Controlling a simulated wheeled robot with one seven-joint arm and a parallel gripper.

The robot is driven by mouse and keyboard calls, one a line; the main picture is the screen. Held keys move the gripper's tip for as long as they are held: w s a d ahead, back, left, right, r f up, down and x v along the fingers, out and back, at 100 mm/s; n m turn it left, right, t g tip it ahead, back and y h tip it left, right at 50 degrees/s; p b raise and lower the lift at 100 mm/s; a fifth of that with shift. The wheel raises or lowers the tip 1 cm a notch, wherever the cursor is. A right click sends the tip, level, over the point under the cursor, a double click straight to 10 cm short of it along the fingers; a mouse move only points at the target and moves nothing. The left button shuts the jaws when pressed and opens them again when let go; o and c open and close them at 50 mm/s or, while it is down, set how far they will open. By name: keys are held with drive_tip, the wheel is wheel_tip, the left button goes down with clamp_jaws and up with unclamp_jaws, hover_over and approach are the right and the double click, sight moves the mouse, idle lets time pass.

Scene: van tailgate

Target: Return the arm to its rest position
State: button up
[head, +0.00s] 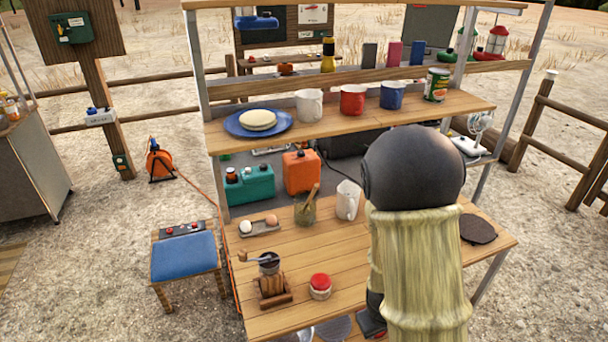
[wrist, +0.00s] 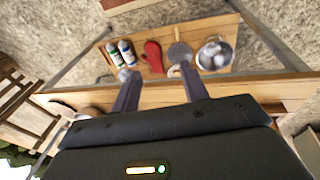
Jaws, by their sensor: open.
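My gripper (wrist: 153,72) shows in the wrist view with its two dark fingers spread apart and nothing between them. The fingertips stand out beyond a wooden board edge, over a lower shelf seen past them. My arm (head: 418,240), with a dark round joint and a pale ribbed sleeve, fills the right middle of the head view. It stands in front of the wooden worktop (head: 345,262) and hides part of it. The gripper itself is hidden in the head view.
Mugs stand on the shelf (head: 330,130) above. The lower shelf holds bottles (wrist: 121,52), a red mitt (wrist: 153,57) and a bowl (wrist: 214,54).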

drive_tip(key=s+a+r+m+y, duration=0.1)
drive_tip(key=s+r+m, duration=0.1)
drive_tip(key=r, duration=0.5)
drive_tip(key=s+a+r+m, duration=0.1)
drive_tip(key=r, duration=0.6)
drive_tip(key=shift+s+a+m+y+p, duration=0.35)
drive_tip(key=shift+a+m+y+p, duration=0.05)
drive_tip(key=shift+w, duration=0.1)
clamp_jaws()
